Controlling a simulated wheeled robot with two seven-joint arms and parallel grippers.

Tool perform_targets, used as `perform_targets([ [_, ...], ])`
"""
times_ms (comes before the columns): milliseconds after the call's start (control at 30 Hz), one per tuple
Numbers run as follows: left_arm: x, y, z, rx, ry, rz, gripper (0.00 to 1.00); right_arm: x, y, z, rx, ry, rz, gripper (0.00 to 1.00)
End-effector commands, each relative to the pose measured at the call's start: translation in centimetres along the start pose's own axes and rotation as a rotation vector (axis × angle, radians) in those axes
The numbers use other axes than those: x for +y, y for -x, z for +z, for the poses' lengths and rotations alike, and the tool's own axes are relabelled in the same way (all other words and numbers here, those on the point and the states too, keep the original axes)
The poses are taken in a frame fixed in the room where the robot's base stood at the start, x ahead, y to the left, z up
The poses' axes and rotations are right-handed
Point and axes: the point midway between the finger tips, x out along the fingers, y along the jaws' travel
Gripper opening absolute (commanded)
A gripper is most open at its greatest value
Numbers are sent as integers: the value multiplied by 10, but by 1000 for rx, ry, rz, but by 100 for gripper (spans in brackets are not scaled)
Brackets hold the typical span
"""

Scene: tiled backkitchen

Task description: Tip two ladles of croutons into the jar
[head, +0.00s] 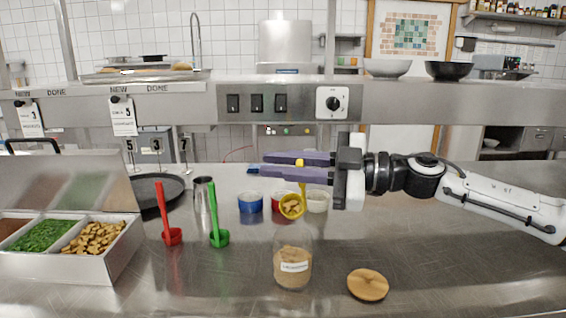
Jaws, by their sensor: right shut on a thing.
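My right gripper (298,166) comes in from the right, shut on the handle of a yellow ladle (292,207). The ladle hangs down from the fingers, its bowl holding some brown pieces that look like croutons. The glass jar (292,266) stands on the counter nearer to me, below the ladle, labelled and with tan contents visible inside. Its round wooden lid (368,284) lies on the counter to the right. Croutons (95,238) fill the right compartment of a steel bin (118,253) at the left. My left gripper is not in view.
A red ladle (171,236) and a green ladle (219,238) stand between bin and jar. A steel cup (203,195) and dark pan (158,188) stand back left. The counter at right is clear.

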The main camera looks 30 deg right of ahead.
Motion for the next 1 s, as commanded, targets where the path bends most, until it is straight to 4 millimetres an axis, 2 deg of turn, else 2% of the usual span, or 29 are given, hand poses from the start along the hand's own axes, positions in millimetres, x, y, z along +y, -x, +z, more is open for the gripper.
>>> perform_targets([
  [33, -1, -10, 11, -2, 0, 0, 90, -7, 0, 5, 2, 20, 1, 0],
  [200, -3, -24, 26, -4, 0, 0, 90, -18, 0, 5, 2, 79, 1, 0],
  [400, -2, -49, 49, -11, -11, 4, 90, -41, 0, 9, 2, 188, 3, 0],
  [633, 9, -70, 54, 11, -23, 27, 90, -68, 0, 15, 3, 332, 6, 0],
  [1000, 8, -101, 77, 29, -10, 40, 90, -106, 0, 34, 2, 561, 10, 0],
])
